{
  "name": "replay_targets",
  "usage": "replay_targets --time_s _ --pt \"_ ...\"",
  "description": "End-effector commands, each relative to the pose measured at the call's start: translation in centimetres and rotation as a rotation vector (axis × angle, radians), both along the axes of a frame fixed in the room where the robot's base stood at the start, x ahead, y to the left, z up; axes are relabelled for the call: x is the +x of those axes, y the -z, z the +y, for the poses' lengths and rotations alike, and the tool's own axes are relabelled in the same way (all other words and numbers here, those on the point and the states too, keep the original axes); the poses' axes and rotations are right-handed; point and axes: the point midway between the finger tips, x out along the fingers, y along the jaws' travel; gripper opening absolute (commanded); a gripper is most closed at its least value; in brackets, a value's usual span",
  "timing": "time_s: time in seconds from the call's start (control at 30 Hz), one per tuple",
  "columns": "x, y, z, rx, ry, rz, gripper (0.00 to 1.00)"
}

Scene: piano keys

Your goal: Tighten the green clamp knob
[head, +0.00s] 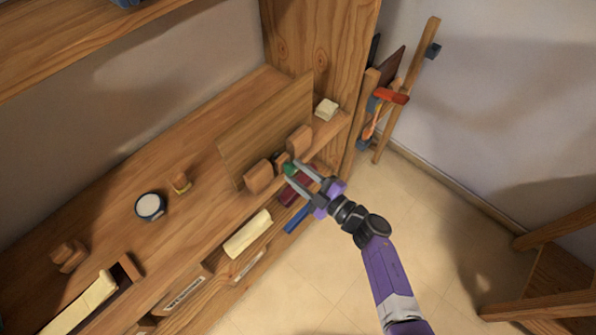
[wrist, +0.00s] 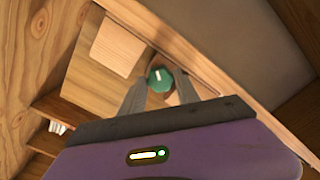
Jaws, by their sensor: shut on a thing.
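The green clamp knob (wrist: 160,79) shows in the wrist view as a teal-green knob with a white mark, between the tips of my gripper (wrist: 160,90). In the head view the knob (head: 290,169) is a small green spot at the front of the bench, between wooden blocks. My gripper (head: 298,176) reaches it from the lower right, and its two grey fingers are shut on the knob. A wooden clamp block (head: 259,177) is left of the knob and another block (head: 299,140) is right of it. A upright wooden board (head: 262,125) stands behind them.
A round white-topped tin (head: 150,207) and a small yellow-brown item (head: 181,183) lie on the bench. A cream piece (head: 247,234) and dark red and blue items sit below the front edge. A wooden rack (head: 408,90) with tools stands right. Floor is clear at lower centre.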

Motion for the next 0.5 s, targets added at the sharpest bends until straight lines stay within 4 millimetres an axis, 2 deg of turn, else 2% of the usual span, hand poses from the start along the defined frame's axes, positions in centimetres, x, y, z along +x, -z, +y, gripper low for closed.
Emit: replay_targets --time_s 0.5 --pt "0.01 0.15 -0.07 0.097 0.002 0.128 0.00"
